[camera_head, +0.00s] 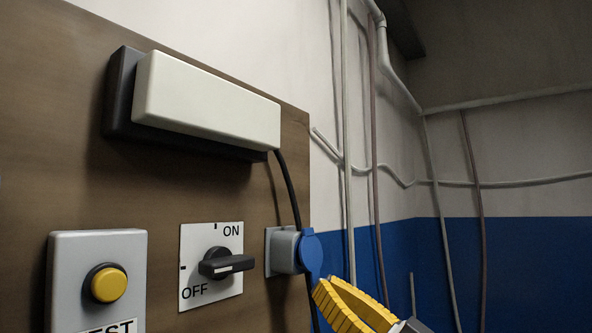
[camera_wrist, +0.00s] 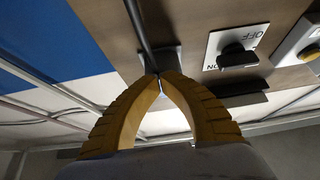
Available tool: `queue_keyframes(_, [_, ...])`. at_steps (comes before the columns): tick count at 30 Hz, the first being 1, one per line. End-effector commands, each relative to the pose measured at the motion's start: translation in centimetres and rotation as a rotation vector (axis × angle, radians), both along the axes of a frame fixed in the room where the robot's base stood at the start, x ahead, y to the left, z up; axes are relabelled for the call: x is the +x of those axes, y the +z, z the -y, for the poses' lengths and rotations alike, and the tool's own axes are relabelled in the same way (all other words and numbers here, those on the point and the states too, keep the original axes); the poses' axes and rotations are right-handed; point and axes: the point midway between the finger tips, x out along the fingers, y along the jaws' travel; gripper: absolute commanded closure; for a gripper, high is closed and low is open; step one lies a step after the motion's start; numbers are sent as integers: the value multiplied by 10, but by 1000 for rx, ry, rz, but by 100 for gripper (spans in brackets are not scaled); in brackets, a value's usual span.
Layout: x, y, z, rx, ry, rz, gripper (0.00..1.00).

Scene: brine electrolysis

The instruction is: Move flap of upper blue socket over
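The upper blue socket has a grey body (camera_head: 284,251) on the brown panel and a round blue flap (camera_head: 311,249) at its outer right side. A blue tab points down from the flap toward my gripper. I cannot tell whether the flap covers the opening. My gripper (camera_head: 326,285), with yellow ribbed fingers, is just below and right of the flap. In the wrist view, the fingertips (camera_wrist: 161,76) meet in front of the socket's grey plate (camera_wrist: 174,56) and hide most of the socket. Contact with the flap is unclear. Nothing is clearly held.
A rotary ON/OFF switch (camera_head: 220,264) is left of the socket, and a yellow button box (camera_head: 98,280) is farther left. A white box (camera_head: 205,100) is above, with a black cable (camera_head: 288,190) hanging down past the socket. Right of the panel is open space before piped walls.

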Motion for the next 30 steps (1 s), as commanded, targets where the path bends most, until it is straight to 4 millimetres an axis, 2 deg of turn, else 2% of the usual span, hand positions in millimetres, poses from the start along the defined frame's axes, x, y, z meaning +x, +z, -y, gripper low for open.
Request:
queue_keyframes(9, [5, -3, -6, 0, 1, 0, 100])
queue_keyframes(26, [5, -3, -7, 0, 0, 0, 100])
queue_keyframes(30, [5, -11, -5, 0, 0, 0, 100])
